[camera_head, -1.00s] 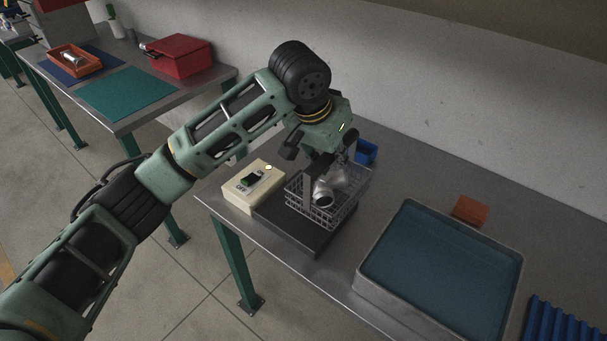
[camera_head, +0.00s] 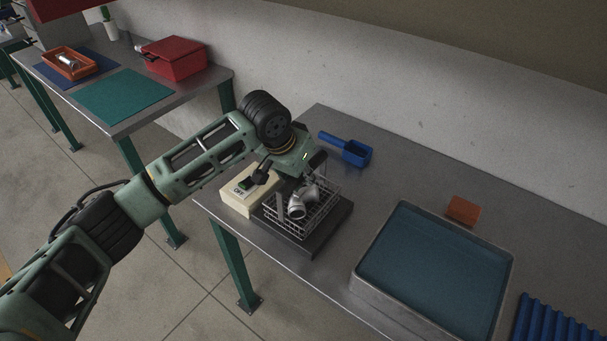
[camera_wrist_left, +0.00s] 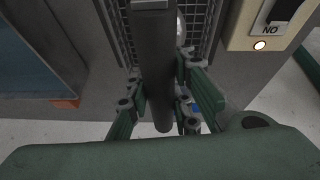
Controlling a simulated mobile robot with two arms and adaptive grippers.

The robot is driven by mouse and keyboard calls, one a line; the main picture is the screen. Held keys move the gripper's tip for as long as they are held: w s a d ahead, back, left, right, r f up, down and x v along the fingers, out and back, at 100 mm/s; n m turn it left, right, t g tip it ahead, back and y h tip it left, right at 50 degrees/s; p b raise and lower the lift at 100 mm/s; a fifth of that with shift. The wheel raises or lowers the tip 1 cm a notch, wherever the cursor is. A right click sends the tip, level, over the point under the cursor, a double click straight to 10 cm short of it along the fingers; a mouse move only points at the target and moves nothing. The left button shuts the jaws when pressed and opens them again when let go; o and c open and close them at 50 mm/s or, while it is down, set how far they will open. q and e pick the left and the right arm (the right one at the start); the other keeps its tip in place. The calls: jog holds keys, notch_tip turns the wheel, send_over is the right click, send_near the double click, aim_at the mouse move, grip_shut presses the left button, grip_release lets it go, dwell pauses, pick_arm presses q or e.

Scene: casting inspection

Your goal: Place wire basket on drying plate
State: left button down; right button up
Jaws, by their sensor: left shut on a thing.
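The wire basket (camera_head: 318,217) holds a grey metal casting (camera_head: 297,206) and is at the dark drying plate (camera_head: 335,222), over its left part in the head view. I cannot tell whether the basket touches the plate. My left gripper (camera_head: 292,178) is above the basket's back side, shut on its handle. In the left wrist view the dark handle bar (camera_wrist_left: 155,70) runs between the fingers (camera_wrist_left: 160,100), with the basket mesh (camera_wrist_left: 200,30) beyond. My right gripper is not in view.
A cream control box (camera_head: 240,200) stands close left of the plate. A blue scoop (camera_head: 350,150) lies behind. A grey tank of blue liquid (camera_head: 432,275) stands at the right, with an orange block (camera_head: 462,210) behind it. The table between plate and tank is clear.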

pick_arm(q)
jog(key=shift+r, duration=0.1)
jog(key=c, duration=1.5)
grip_release()
jog(key=shift+s, duration=0.1)
jog(key=shift+c, duration=0.2)
jog(key=b+v, duration=0.1)
jog(key=v, duration=1.1)
